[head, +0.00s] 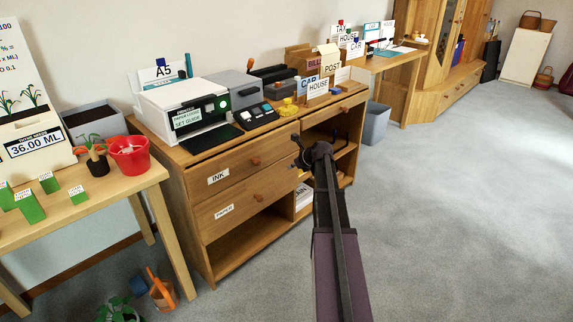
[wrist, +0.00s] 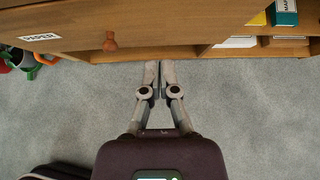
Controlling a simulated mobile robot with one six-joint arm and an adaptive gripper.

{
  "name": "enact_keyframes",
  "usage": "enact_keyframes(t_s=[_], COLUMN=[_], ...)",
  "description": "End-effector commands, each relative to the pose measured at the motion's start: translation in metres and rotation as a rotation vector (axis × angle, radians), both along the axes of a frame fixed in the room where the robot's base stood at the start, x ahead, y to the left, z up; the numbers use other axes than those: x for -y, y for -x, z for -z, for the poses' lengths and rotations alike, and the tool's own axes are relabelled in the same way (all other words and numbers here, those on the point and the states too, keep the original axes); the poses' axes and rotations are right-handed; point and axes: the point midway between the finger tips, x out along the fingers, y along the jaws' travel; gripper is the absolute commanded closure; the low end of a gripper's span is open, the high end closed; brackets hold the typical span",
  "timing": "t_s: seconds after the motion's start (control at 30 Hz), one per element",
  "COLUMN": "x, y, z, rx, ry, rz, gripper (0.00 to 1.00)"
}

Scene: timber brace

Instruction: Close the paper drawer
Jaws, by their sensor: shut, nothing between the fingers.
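The paper drawer (head: 236,203) is the lower of two wooden drawers in the cabinet. It has a white PAPER label (head: 224,211) and a round orange-brown knob (head: 259,197). Its front looks about level with the ink drawer (head: 225,174) above; I cannot tell whether a small gap is left. In the wrist view the paper drawer's front (wrist: 75,47) crosses the top left, with its knob (wrist: 110,42). My gripper (wrist: 160,66) is shut and empty, its tips close to the cabinet front, right of the knob; contact is unclear.
An open compartment (head: 240,245) lies under the drawer, and open shelves are to the right. A printer (head: 185,110) stands on top. A table with a red pot (head: 128,153) is at left; an orange watering can (head: 162,292) is on the floor. Carpet at right is clear.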

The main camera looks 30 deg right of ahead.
Motion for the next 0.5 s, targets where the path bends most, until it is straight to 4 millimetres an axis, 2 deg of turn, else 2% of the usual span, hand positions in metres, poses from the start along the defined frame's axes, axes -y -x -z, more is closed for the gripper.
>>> enact_keyframes(t_s=[0.03,0.2,0.5], x=[0.000,0.002,0.003], y=[0.005,0.015,0.020], z=[-0.007,-0.015,-0.019], rx=[0.000,0.000,0.000], ry=[0.000,0.001,0.000], rz=[0.001,0.001,-0.001], gripper=[1.00,1.00,1.00])
